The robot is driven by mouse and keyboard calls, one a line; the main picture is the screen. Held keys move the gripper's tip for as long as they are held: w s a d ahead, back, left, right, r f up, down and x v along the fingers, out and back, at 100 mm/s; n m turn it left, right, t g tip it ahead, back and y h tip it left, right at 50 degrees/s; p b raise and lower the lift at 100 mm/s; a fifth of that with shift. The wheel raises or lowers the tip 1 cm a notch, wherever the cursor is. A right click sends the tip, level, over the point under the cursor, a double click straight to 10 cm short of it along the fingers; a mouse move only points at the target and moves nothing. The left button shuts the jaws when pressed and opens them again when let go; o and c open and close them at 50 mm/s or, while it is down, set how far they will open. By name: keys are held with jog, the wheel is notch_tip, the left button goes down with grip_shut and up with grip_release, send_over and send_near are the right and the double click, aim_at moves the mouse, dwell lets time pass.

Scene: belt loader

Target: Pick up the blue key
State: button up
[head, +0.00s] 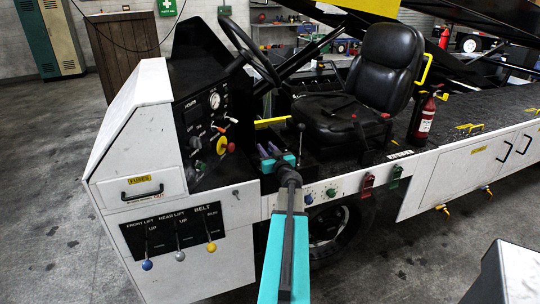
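I cannot clearly make out a blue key in the head view. My arm hides part of the loader's side below the gripper.
The panel also has a yellow knob (221,145) and a gauge. The steering wheel (250,52) and black seat (360,92) stand close to my gripper. Levers with blue (147,265), grey and yellow knobs hang at the lower left. A red extinguisher (426,116) stands at right.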

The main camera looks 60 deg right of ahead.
grip_shut()
jog(key=shift+r+p, duration=0.25)
jog(key=shift+p, duration=0.1)
dwell(0.3)
notch_tip(320, 180, up, 4)
jog(key=p, duration=0.5)
jog(key=shift+f, duration=0.25)
jog(key=s+a+p, duration=0.2)
jog(key=a+p, duration=0.5)
jog(key=s+a+r+p, duration=0.1)
jog(key=s+a+p, duration=0.2)
jog(key=a+p, duration=0.4)
jog(key=shift+a+p, duration=0.35)
jog(key=shift+a, duration=0.2)
jog(key=shift+s, duration=0.15)
